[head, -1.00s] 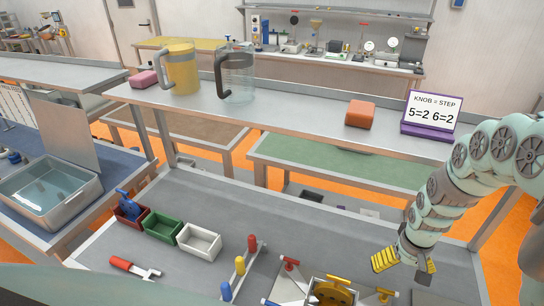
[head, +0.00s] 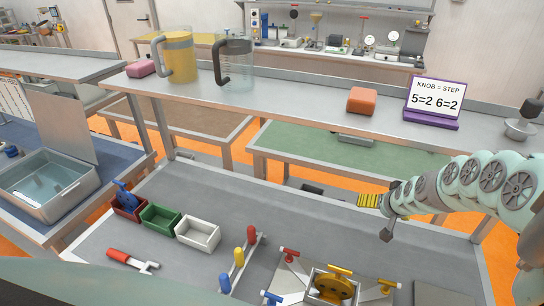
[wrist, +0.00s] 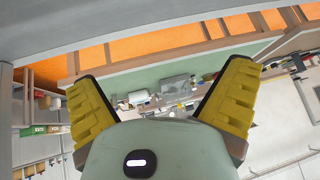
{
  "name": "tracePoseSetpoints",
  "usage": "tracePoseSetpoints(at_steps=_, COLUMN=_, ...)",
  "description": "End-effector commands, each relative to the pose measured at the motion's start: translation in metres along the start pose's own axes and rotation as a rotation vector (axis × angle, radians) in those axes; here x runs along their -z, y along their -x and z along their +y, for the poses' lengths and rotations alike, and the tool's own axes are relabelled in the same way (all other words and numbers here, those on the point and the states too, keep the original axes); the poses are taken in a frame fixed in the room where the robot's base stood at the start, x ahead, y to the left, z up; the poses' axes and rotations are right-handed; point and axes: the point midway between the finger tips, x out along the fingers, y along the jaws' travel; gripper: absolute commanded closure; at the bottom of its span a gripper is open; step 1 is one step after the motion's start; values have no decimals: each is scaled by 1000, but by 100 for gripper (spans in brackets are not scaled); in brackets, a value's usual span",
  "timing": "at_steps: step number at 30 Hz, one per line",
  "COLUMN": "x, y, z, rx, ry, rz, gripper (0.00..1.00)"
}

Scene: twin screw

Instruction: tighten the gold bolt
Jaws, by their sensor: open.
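Two yellow-gold T-handles show at the near bench's front in the head view. One (head: 340,269) is above a round yellow wheel (head: 333,286), and the other (head: 387,285) stands just right of it. I cannot tell which is the gold bolt. A red T-handle (head: 289,252) and a blue one (head: 271,297) stand to the left on the same grey plates. No T-handle shows clearly there.
Red (head: 129,205), green (head: 161,219) and white (head: 198,233) bins stand on the left, with a red-handled tool (head: 131,261) nearby. A rack with coloured knobs (head: 238,257) is left of the plates. A sign (head: 434,98) stands on the raised shelf behind.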

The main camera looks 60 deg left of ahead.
Motion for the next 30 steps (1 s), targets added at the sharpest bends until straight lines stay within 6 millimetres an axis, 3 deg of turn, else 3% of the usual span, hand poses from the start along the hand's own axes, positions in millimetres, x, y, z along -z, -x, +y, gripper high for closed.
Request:
tracePoseSetpoints(at_steps=6, x=34, y=-19, z=10, rx=-14, ry=-92, rz=212, gripper=1)
tracePoseSetpoints(at_steps=14, x=69, y=-22, z=42, rx=-75, ry=-200, rz=477, gripper=1)
tracePoseSetpoints(at_steps=23, x=86, y=-4, z=94, rx=-186, ry=-294, rz=759, gripper=1)
tracePoseSetpoints(at_steps=30, x=84, y=21, z=132, rx=-287, ry=-333, rz=952, gripper=1)
